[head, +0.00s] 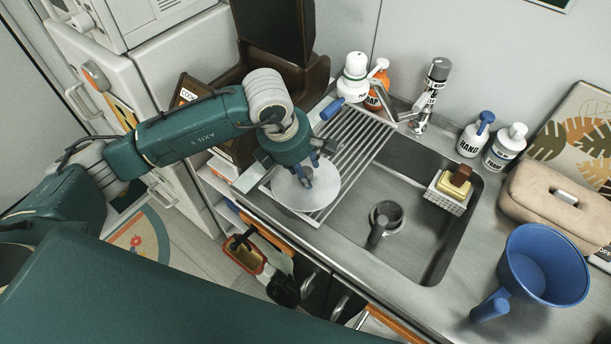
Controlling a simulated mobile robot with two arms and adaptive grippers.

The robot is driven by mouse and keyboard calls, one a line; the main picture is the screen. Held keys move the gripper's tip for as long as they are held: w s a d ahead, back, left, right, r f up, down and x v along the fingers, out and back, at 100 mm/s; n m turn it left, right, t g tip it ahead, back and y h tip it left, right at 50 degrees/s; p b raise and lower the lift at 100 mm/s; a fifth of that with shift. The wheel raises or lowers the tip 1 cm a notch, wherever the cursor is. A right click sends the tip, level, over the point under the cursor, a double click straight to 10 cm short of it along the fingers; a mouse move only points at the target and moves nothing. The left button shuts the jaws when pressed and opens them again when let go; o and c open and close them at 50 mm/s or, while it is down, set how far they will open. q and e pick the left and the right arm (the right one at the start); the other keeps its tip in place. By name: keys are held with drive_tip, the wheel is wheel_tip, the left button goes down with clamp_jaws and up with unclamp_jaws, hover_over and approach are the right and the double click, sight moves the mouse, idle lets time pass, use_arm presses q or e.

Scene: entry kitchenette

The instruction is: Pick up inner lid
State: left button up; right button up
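A pale, flat round disc, which looks like the inner lid (322,189), lies at or just above the left part of the slatted drying rack (358,142), by the sink. My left gripper (307,180) points down over the upper left part of the lid. Its dark fingertips are at or very near the lid's surface. The gripper hides part of the lid, and whether the fingers are closed on anything is too small to tell. My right gripper is not in view.
The sink (415,165) holds a small dark cup-like piece (387,215) and a caddy with a sponge (453,188). The faucet (421,120) and several bottles stand behind. A blue scoop (545,265) and a beige bag (560,200) sit at right. An orange bottle (377,80) stands behind the rack.

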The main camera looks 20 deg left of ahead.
use_arm(q)
drive_tip(key=shift+w+f, duration=0.1)
drive_tip(key=shift+f, duration=0.15)
drive_tip(key=c, duration=0.9)
drive_tip(key=shift+c, duration=0.2)
